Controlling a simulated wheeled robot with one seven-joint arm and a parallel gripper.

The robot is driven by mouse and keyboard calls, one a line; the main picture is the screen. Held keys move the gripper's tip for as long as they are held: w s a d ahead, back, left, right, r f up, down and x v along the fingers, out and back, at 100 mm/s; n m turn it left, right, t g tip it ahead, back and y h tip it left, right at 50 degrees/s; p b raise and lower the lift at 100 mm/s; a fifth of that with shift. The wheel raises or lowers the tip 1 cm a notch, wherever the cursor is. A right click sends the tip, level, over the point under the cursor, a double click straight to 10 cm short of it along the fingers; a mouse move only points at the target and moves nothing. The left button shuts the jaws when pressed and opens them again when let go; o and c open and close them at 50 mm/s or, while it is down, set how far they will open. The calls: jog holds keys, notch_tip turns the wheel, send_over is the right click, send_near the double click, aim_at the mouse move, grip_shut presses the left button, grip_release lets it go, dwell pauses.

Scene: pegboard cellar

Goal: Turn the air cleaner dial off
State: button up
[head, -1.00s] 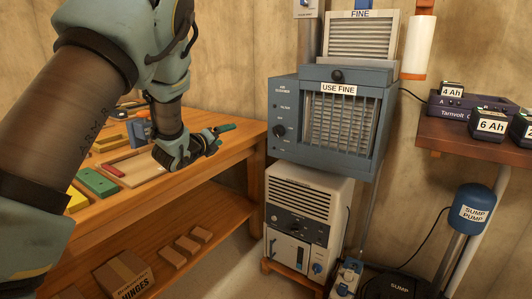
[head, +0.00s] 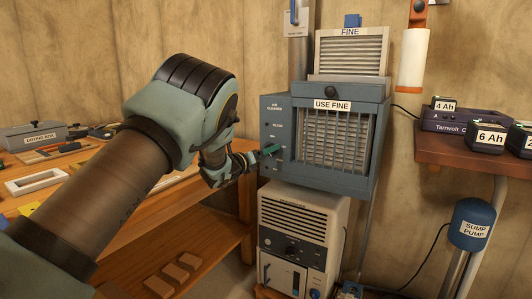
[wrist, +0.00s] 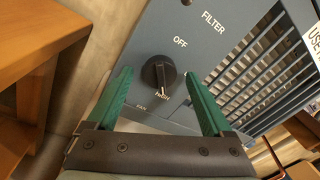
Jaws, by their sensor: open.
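The air cleaner (head: 283,190) is a blue-grey box with a grille and a "USE FINE" label, on top of a white unit in the head view. Its dial (wrist: 158,74) is a round black knob on the side panel, seen in the wrist view. The OFF label (wrist: 180,41) is above the knob, and a label that looks like HIGH is at its lower edge. The knob's ridge seems to line up with that lower label. My gripper (wrist: 158,76) is open, with green fingers either side of the dial; contact is unclear. In the head view my gripper (head: 268,151) hides the dial.
A wooden workbench (head: 215,215) stands left of the cleaner. The white unit (head: 300,225) is below it, and a FINE filter (head: 352,62) stands on top. A shelf (head: 465,150) with batteries is at the right. A blue sump pump tank (head: 472,225) is below the shelf.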

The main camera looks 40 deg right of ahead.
jog(key=shift+d, duration=0.25)
grip_shut()
dwell(0.6)
